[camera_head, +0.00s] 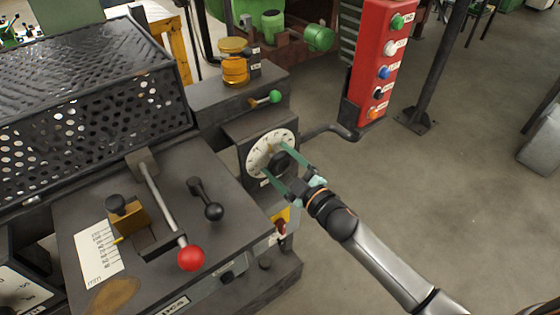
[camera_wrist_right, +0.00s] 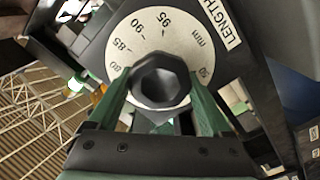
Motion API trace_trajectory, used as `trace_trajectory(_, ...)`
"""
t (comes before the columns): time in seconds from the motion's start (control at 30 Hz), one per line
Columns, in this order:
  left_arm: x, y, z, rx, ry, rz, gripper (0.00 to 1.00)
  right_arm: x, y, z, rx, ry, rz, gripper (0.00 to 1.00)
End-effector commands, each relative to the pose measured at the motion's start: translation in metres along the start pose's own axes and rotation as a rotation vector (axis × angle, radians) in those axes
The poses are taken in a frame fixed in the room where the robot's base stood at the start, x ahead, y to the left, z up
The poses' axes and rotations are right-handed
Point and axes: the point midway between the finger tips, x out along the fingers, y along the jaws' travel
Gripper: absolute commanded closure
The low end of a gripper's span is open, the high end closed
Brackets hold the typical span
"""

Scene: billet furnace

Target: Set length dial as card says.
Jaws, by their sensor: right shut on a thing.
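The length dial (camera_head: 258,155) is a round white face with dark numbers on a dark box. In the right wrist view the dial face (camera_wrist_right: 187,38) shows 80, 85, 90 and 95, the letters mm and a LENGTH label (camera_wrist_right: 221,25). A dark faceted knob (camera_wrist_right: 161,80) sits at its centre. My right gripper (camera_head: 283,168) has its green fingers on both sides of the knob and is shut on it. The fingers hide the lower part of the dial. I do not make out the card with the setting. My left gripper is not in view.
A lever with a red ball (camera_head: 190,257), a black-knobbed lever (camera_head: 213,211) and a mm scale plate (camera_head: 98,254) are on the bench left of the dial. A green-tipped lever (camera_head: 274,97) is above it. A red button panel (camera_head: 383,60) stands behind right.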

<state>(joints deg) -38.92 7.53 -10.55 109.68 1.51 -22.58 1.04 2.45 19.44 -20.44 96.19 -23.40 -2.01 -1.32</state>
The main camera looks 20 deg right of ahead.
Motion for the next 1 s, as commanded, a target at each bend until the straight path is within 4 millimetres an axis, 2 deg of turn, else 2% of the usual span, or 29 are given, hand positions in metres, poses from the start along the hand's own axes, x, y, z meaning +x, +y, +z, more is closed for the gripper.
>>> trace_trajectory(0.67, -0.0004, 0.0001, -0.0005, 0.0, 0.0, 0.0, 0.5, -0.0002, -0.0006, 0.0004, -0.059, -0.001, 0.0, 0.73)
trace_trajectory(0.7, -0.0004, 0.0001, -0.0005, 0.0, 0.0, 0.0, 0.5, -0.0002, -0.0006, 0.0003, -0.059, -0.001, 0.0, 0.14)
trace_trajectory(0.83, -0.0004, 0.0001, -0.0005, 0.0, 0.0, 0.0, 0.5, -0.0001, -0.0005, 0.0003, -0.059, 0.0, 0.0, 0.0)
trace_trajectory(1.0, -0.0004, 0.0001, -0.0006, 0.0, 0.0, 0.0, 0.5, -0.0001, -0.0004, 0.0002, -0.059, 0.0, 0.0, 0.0)
